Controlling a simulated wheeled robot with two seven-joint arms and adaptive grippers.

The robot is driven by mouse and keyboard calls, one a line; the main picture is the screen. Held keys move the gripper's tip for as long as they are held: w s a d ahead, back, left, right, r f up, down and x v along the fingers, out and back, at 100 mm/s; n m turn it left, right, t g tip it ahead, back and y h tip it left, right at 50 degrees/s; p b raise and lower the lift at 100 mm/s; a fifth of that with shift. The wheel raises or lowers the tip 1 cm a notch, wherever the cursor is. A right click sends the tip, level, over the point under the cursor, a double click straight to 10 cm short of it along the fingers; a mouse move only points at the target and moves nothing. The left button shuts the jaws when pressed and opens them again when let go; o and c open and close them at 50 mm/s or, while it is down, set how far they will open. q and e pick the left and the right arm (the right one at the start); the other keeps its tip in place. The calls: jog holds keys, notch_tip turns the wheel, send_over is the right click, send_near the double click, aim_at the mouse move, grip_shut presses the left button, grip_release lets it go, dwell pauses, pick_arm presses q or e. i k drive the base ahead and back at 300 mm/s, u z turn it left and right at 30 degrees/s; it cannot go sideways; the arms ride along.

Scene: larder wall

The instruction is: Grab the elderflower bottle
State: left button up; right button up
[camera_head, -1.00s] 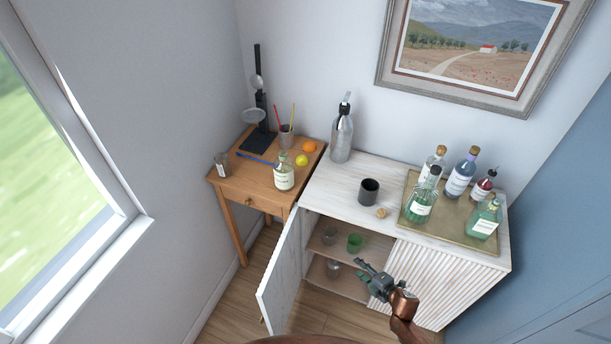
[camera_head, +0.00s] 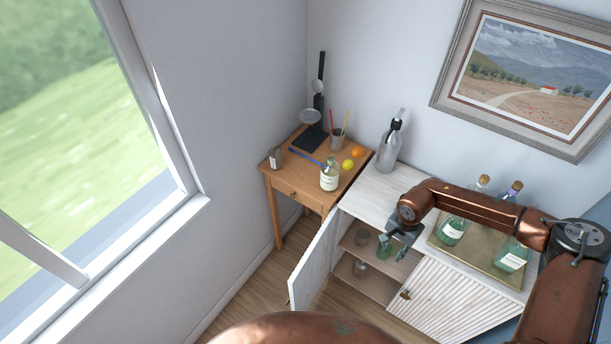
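Several bottles are in view, but their labels are too small to read, so I cannot tell for certain which is elderflower. A clear, pale-green bottle with a white label (camera_head: 329,174) stands upright on the small wooden table. Green bottles (camera_head: 453,231) (camera_head: 512,256) stand on the tray, partly behind my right arm. My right gripper (camera_head: 398,246) hangs in front of the open cabinet, well right of the wooden-table bottle and apart from it. Its fingers are small and dark, and their opening is unclear. My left gripper is out of view.
The wooden table (camera_head: 292,176) also holds a lemon (camera_head: 347,164), an orange (camera_head: 358,152), a cup of straws (camera_head: 337,139), a small jar (camera_head: 275,158) and a black stand (camera_head: 311,138). A siphon (camera_head: 389,146) stands on the white cabinet (camera_head: 369,191). Its open door (camera_head: 317,262) juts forward.

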aim_at(330, 168)
jog(key=u, duration=2.95)
jog(key=k, duration=1.7)
jog(key=z, duration=1.55)
jog(key=i, duration=1.65)
jog(key=z, duration=0.05)
